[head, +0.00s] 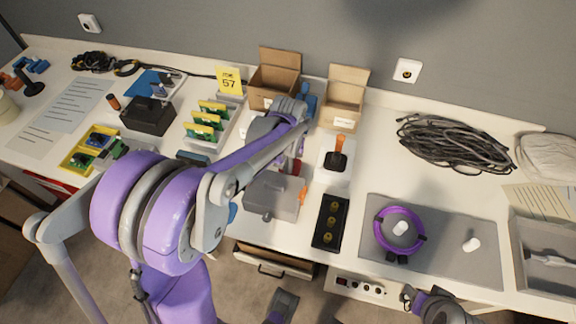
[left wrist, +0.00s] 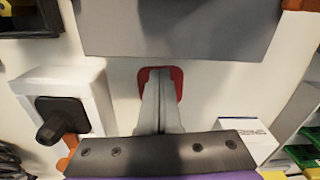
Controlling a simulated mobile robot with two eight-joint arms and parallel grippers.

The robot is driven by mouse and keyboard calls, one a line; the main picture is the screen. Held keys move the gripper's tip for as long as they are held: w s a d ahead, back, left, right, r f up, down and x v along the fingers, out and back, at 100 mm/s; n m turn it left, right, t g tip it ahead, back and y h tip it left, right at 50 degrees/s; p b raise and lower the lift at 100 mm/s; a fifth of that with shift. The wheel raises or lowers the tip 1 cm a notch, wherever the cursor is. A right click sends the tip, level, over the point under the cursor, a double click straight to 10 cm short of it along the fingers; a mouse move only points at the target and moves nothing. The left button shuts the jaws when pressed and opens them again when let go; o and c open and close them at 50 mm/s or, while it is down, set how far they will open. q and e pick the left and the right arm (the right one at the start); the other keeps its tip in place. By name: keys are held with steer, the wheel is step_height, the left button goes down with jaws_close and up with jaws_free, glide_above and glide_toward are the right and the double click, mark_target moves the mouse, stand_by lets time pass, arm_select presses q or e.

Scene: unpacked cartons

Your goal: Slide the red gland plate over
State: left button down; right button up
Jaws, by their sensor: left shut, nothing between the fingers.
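The red gland plate (left wrist: 176,76) shows in the left wrist view as a small rounded red piece on the white surface, just off the edge of a grey box (left wrist: 180,30). My left gripper (left wrist: 159,80) is shut and empty, its fingertips over the plate and hiding its middle; I cannot tell whether they touch it. In the head view the grey box (head: 268,200) stands near the bench's front, and my left arm hides much of the area behind it. My right gripper (head: 409,294) is low at the bench's front edge; its fingers are unclear.
A white box with a black knob (left wrist: 62,118) stands close beside my left gripper; it also shows in the head view (head: 335,160). Open cartons (head: 342,105) stand behind. A black panel (head: 330,222) and a grey mat with a purple ring (head: 421,240) lie to the right.

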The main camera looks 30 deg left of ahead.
arm_select(q)
steer(key=w+a, duration=0.1)
steer(key=w, duration=0.1)
steer(key=w+a, duration=0.1)
steer(key=w, duration=0.4)
steer(key=shift+w+a, duration=0.2)
steer(key=shift+a, duration=0.2)
step_height(320, 180, up, 10)
steer(key=p, duration=0.6)
steer(key=s+d+r+m+t+p, duration=0.1)
steer(key=s+d+r, duration=0.2)
steer(key=s, duration=0.3)
steer(key=s+d+r+m+t, duration=0.1)
steer(key=s+d+r+t, duration=0.15)
steer(key=s, duration=0.35)
steer(key=s+d+f+m+t, duration=0.2)
steer(key=s+d, duration=0.2)
steer(key=s, duration=0.7)
steer(key=shift+s+p, duration=0.3)
steer(key=shift+p, duration=0.05)
